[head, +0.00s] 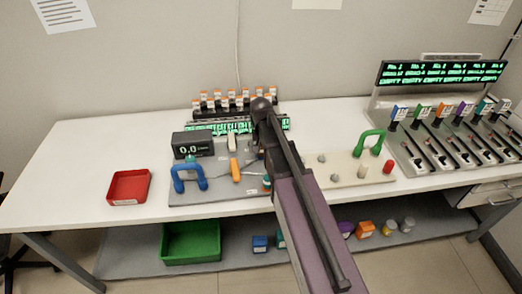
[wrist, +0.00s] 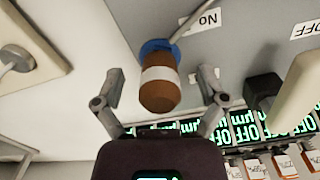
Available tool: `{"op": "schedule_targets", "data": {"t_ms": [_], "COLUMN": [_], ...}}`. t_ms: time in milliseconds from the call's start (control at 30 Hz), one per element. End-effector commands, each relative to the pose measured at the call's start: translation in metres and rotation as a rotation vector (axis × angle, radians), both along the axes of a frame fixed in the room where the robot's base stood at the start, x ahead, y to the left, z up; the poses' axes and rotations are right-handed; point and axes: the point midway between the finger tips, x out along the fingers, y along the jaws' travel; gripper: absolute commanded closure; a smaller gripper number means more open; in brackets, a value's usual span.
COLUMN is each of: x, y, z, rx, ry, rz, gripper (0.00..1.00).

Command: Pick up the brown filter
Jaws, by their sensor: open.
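The brown filter (wrist: 160,93) is a short brown cylinder with a white band and a blue collar at its base. It stands on the grey panel in the wrist view. My gripper (wrist: 161,76) is open, with one finger on each side of the filter and a visible gap at both sides. In the head view my arm hides most of that spot, and I cannot clearly make out the gripper or the filter there.
On the table are a red tray (head: 112,187), a blue handle (head: 188,172), a display (head: 190,144), a green handle (head: 369,141) and a lever rack (head: 440,135).

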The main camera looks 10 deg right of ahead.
Motion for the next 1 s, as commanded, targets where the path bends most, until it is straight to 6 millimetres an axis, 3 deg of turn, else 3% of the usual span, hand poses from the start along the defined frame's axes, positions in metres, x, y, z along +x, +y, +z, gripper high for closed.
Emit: {"op": "schedule_targets", "data": {"t_ms": [67,333,1000], "x": [0.0,0.0,0.0], "y": [0.0,0.0,0.0001], "z": [0.0,-0.0001,0.0091], "rx": [0.0,0.0,0.0], "ry": [0.0,0.0,0.0], "rz": [0.0,0.0,0.0], "gripper": [0.14,0.95,0.97]}}
